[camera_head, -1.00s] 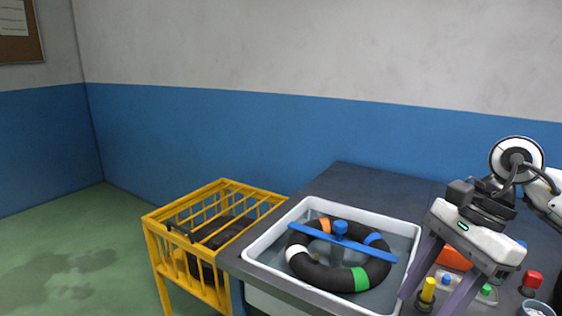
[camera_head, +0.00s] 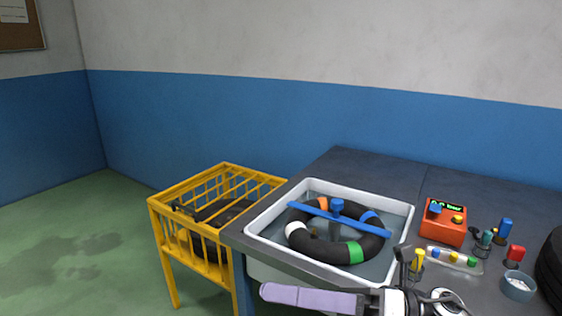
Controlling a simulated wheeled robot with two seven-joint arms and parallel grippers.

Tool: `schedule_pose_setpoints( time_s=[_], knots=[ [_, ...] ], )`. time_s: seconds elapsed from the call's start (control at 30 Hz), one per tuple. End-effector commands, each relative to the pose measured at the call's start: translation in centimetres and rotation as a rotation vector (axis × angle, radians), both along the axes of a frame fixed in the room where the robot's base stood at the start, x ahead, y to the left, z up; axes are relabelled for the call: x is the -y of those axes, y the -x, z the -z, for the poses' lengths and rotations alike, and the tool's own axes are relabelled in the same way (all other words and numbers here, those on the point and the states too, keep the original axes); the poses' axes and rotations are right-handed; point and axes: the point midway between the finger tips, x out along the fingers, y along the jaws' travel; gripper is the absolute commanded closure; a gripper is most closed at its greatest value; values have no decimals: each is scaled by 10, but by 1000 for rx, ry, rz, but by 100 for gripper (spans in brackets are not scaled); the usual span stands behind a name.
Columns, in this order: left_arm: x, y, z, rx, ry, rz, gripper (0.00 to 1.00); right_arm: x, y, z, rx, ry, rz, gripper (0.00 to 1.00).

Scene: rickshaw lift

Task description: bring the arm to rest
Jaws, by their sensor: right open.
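My right gripper (camera_head: 270,294) is at the bottom edge of the head view, in front of the white basin. Its lavender fingers point left, seen from the side, and overlap each other in the picture. It is open, and nothing shows in it. Part of its arm is cut off by the lower frame edge. My left gripper is out of view.
The white basin (camera_head: 401,237) in the dark bench (camera_head: 375,172) holds a black tube (camera_head: 305,245) with coloured bands under a blue bar (camera_head: 312,209). A yellow crate (camera_head: 165,196) stands left. An orange box (camera_head: 443,222), small parts and a grey cup (camera_head: 517,286) lie right.

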Motion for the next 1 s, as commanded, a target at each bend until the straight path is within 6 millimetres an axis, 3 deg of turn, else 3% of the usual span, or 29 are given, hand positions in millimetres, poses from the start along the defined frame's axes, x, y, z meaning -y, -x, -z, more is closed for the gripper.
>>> schedule_pose_setpoints(
  time_s=[0.07, 0.17, 0.27, 0.37, 0.5, 0.6, 0.7, 0.83, 1.0],
  knots=[
    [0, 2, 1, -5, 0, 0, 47, 7, -18, 9, -284, -186, 127, 51],
    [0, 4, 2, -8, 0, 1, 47, 31, -45, 40, -647, -395, 294, 51],
    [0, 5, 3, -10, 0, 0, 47, 66, -59, 100, -1026, -593, 471, 51],
    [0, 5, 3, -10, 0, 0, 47, 98, -52, 169, -1355, -753, 627, 51],
    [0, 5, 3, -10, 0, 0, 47, 132, -12, 263, -1745, -935, 828, 51],
    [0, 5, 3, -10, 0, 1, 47, 148, 31, 320, -1978, -1044, 960, 51],
    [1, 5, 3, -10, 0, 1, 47, 157, 75, 362, -2163, -1130, 1072, 51],
    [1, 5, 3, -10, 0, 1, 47, 162, 118, 394, -2318, -1202, 1173, 51],
    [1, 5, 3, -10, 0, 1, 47, 164, 140, 407, -2391, -1238, 1222, 51]
  ],
)
